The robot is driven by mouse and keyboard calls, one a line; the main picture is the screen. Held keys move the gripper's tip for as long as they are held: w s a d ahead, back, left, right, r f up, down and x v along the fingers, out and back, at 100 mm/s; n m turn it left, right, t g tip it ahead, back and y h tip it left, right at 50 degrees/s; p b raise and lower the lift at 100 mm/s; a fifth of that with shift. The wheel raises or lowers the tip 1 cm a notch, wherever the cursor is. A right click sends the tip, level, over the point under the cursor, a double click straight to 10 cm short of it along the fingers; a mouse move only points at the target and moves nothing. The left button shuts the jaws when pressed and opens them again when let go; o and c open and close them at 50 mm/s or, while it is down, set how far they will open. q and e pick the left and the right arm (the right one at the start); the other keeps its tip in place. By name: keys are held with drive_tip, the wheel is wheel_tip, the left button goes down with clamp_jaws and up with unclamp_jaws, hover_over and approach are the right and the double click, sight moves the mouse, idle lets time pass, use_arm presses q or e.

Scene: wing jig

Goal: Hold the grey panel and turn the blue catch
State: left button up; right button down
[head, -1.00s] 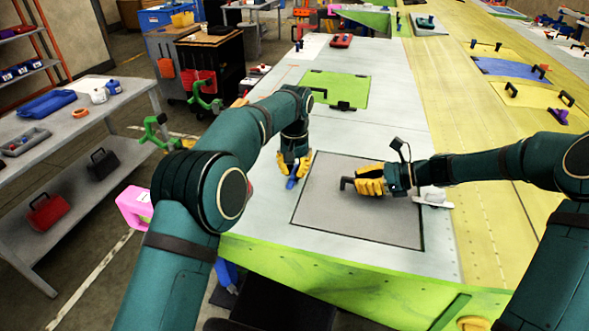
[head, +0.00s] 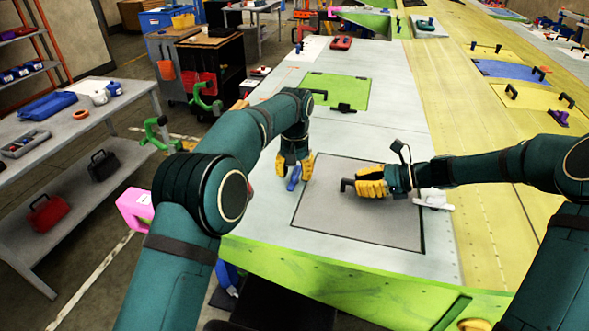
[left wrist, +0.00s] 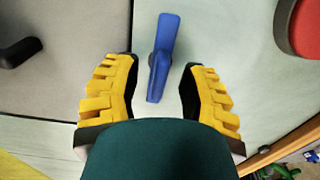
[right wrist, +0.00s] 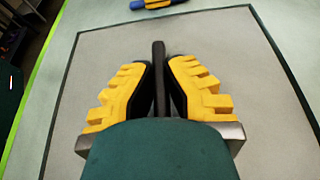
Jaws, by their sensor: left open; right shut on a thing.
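The grey panel (head: 345,222) lies flat in the pale wing surface, with a dark outline around it. My right gripper (head: 370,187) is shut on the panel's black handle (right wrist: 158,62). The handle's left end (head: 346,184) sticks out past the fingers in the head view. The blue catch (head: 294,178) sits just left of the panel's edge. In the left wrist view the catch (left wrist: 161,58) stands between the spread yellow fingers of my left gripper (left wrist: 162,88), with a gap on both sides. The catch also shows at the top of the right wrist view (right wrist: 155,4).
A green panel (head: 340,90) with black handles lies further back on the wing. A white-and-grey item (head: 433,198) lies right of the grey panel. A red round-edged object (left wrist: 300,28) is near my left gripper.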

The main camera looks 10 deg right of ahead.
sight(295, 170)
use_arm(q)
wheel_tip(295, 170, up, 10)
drive_tip(key=shift+r, duration=1)
use_arm(e)
drive_tip(key=c, duration=1.1)
unclamp_jaws()
drive_tip(key=shift+o, duration=0.2)
